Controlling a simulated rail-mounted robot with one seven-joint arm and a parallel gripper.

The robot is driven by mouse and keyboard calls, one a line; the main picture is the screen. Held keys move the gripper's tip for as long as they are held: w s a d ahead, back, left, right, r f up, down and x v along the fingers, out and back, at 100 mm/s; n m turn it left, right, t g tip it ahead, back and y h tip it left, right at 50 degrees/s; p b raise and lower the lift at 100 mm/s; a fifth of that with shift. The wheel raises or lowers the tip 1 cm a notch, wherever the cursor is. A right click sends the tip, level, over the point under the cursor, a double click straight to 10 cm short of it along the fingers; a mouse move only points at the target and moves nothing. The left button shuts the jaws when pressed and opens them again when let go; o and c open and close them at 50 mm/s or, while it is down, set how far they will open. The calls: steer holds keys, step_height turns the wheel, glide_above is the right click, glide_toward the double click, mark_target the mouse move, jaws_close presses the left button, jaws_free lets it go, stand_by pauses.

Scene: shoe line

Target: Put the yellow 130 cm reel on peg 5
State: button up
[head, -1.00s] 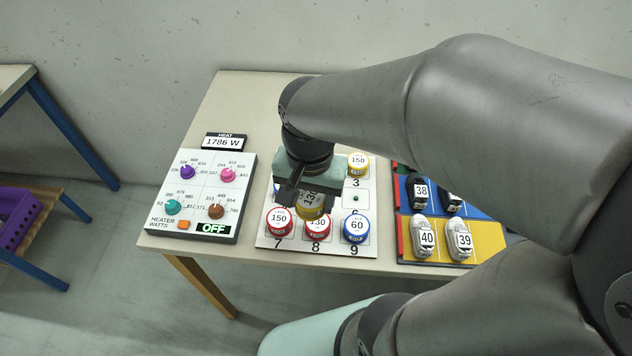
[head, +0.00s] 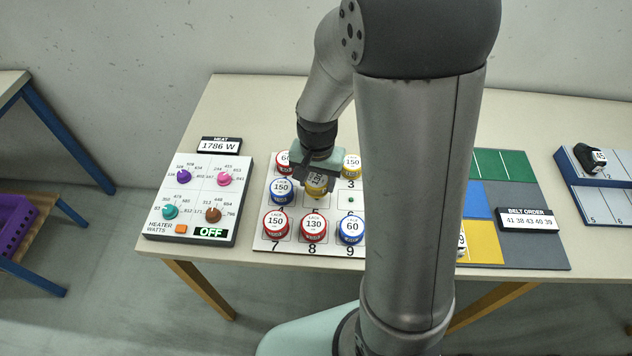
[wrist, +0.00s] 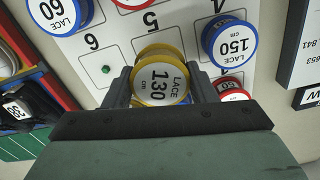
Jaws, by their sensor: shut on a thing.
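My gripper (head: 317,186) is shut on the yellow 130 cm reel (wrist: 158,84), whose label faces up between the two fingers. In the head view the yellow reel (head: 316,184) is over the middle of the white peg board (head: 262,240), at or above peg 5. The printed 5 (wrist: 150,20) shows beside it in the wrist view. The peg under the reel is hidden, and I cannot tell whether the reel touches the board. Peg 6 (head: 351,200) is bare, right of the reel.
Near the held reel are the blue 150 reel (head: 281,191), red 150 reel (head: 276,223), red 130 reel (head: 313,228), blue 60 reel (head: 352,229) and yellow 150 reel (head: 351,165). A red 60 reel (head: 283,160) is partly hidden. The heater panel (head: 243,190) stands left.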

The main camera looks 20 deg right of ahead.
mark_target(317, 187)
step_height(317, 187, down, 3)
steer(key=shift+w+f, duration=0.1)
steer(key=shift+f, duration=0.05)
steer(key=shift+f+b, duration=0.6)
steer(key=o, duration=1)
steer(key=shift+c, duration=0.2)
steer(key=shift+r, duration=0.1)
